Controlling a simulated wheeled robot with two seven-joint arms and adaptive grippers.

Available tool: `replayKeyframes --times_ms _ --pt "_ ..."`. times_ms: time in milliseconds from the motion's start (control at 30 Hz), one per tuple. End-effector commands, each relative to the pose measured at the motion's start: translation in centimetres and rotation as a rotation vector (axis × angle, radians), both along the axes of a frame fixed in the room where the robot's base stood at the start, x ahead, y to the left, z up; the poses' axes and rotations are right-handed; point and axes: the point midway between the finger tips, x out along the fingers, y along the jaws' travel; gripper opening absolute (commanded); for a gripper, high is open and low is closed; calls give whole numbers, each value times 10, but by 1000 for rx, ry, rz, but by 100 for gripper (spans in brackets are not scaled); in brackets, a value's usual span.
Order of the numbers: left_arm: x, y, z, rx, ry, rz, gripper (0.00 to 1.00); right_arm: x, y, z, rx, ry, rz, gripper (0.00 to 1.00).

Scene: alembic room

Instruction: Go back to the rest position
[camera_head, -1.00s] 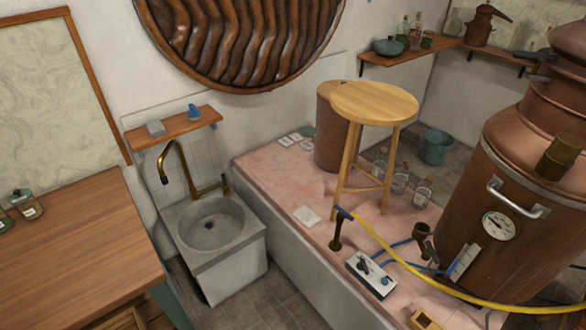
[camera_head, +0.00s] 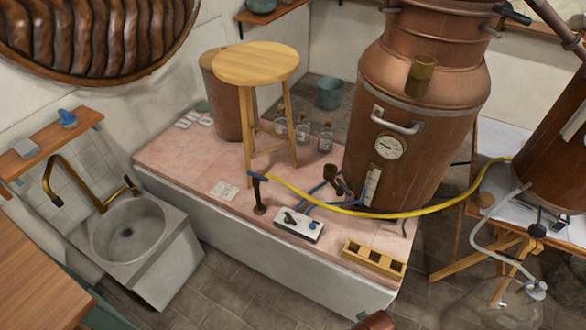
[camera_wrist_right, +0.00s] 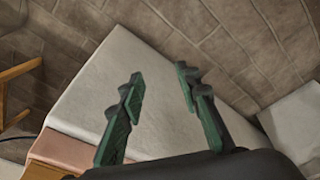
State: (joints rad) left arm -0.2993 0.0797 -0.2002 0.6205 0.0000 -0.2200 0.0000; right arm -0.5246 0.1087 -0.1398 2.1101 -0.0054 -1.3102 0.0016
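My right gripper (camera_wrist_right: 160,76) shows in the right wrist view with its two dark green fingers spread apart. Nothing is between them. Beyond the fingers are the pale side of the low platform and grey floor tiles. My left gripper is not in the head view, and I cannot make out the right one there. The platform (camera_head: 240,225) has a pink top. The wooden stool (camera_head: 256,66), a brown drum (camera_head: 228,105) and the large copper still (camera_head: 425,130) stand on it.
A yellow hose (camera_head: 320,203), a white control box (camera_head: 298,226) and a wooden rack (camera_head: 374,258) lie near the platform's front edge. A stone sink (camera_head: 135,235) stands at left. A glass vessel (camera_head: 480,305) is at lower right. Tiled floor (camera_head: 245,300) is clear in front.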

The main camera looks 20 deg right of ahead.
Motion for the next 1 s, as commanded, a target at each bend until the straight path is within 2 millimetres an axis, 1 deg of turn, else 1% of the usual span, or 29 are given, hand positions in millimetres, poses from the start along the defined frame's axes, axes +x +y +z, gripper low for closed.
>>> replayKeyframes --times_ms 33,67,167,200,267,300,367,400,467,500,567,600,700,800,900,1000 --pt "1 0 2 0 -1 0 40 -3 1 -18 3 12 3 31" --pt "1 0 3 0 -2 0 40 -5 2 -30 4 18 5 31" --pt "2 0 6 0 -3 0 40 -13 4 -74 9 33 13 31" --pt "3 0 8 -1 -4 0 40 -20 5 -95 11 43 17 31" --pt "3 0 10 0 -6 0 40 -30 7 -124 15 53 23 31" --pt "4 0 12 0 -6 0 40 -39 8 -143 16 62 27 31" --pt "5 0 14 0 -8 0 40 -54 10 -170 19 73 33 31" --pt "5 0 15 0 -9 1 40 -66 11 -187 21 81 37 31" --pt "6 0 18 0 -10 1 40 -85 12 -210 23 94 44 31" --pt "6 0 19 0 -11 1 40 -98 13 -225 25 101 49 31" --pt "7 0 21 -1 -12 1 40 -120 13 -245 27 114 55 31" --pt "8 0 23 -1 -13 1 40 -135 14 -256 28 121 60 31" --pt "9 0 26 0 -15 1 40 -172 13 -279 30 139 71 31" --pt "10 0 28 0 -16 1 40 -204 12 -292 32 153 80 31" --pt "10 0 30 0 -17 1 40 -226 11 -299 32 160 86 31" --pt "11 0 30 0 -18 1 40 -238 8 -302 32 164 90 31"
